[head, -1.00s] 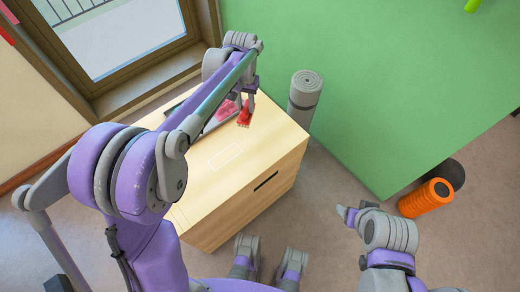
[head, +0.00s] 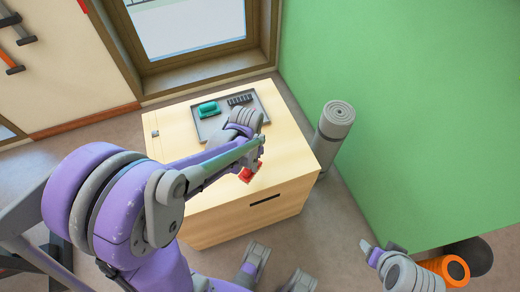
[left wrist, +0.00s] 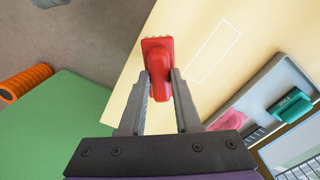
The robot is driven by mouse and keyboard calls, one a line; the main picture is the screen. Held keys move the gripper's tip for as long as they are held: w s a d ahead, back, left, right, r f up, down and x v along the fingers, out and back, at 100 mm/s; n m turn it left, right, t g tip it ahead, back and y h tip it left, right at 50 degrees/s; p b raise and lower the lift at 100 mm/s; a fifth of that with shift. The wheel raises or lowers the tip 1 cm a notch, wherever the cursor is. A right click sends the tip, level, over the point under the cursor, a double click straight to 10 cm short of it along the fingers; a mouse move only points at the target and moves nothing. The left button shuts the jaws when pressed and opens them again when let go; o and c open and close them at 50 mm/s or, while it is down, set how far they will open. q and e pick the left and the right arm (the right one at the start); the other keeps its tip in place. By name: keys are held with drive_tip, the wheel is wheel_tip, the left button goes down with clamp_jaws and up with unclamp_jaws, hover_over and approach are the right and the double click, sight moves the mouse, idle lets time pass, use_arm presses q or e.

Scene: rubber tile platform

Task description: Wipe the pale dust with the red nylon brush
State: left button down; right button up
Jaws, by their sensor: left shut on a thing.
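The red brush (head: 250,173) is in my left gripper (head: 257,158), near the front right of the pale wooden chest top (head: 290,150). In the left wrist view the brush (left wrist: 158,65) sits between both fingers (left wrist: 160,88), its handle toward the gripper and its head pointing away. I cannot tell whether it touches the wood. A thin white rectangular outline (left wrist: 214,51) lies beside it on the wood; I cannot make out pale dust. My right gripper (head: 382,250) is low on the right, away from the chest; its jaws are unclear.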

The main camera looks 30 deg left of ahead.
sight(250, 175)
use_arm(q)
drive_tip(key=shift+s+f, duration=0.15)
drive_tip(key=shift+s, duration=0.2)
drive_tip(key=shift+f, duration=0.1)
drive_tip(key=shift+f+b, duration=1.75)
drive_tip(key=shift+f, duration=0.3)
drive_tip(key=shift+f, duration=0.1)
drive_tip(key=shift+f+b, duration=0.65)
drive_tip(key=shift+f, duration=0.15)
